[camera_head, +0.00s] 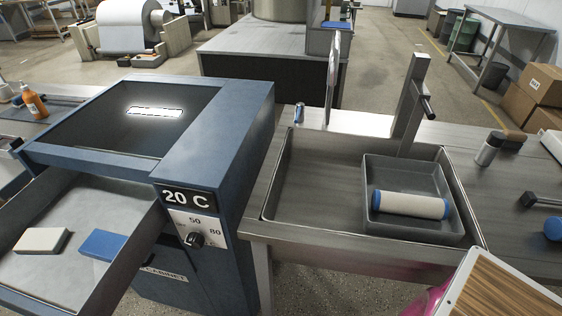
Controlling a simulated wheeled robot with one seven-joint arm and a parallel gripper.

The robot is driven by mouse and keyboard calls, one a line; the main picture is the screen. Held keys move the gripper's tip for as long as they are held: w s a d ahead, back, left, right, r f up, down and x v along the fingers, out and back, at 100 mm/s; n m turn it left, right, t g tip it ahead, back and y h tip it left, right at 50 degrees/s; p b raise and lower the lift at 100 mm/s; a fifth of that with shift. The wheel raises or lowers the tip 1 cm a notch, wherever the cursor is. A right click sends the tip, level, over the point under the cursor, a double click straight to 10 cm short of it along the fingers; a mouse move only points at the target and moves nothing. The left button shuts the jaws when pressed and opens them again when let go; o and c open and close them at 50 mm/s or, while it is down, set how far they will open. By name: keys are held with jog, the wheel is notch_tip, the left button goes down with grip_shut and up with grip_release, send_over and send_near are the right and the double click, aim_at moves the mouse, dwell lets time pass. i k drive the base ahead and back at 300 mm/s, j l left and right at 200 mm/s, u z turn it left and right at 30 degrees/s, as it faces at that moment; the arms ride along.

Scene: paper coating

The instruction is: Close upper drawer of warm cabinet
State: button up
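The warm cabinet (222,135) is a dark blue box at the left, with a "20 C" display, a dial (195,240) marked 50 and 80, and a partly visible "CABINET" label. Its upper drawer (95,190) is pulled out towards the lower left, and the frame cuts off its near end. In the drawer lie a whitish block (42,240) and a blue block (103,245), side by side and apart. Below, the cabinet front (165,280) is partly hidden by the drawer. My gripper is not in view.
Right of the cabinet is a metal sink (310,190) with a grey tray (405,180) holding a white roller (410,205). An orange bottle (34,104) stands at the far left. A white, wood-striped object (510,290), which I cannot identify, covers the lower right corner.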

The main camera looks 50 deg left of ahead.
aim_at(67, 283)
jog(key=u, duration=3.85)
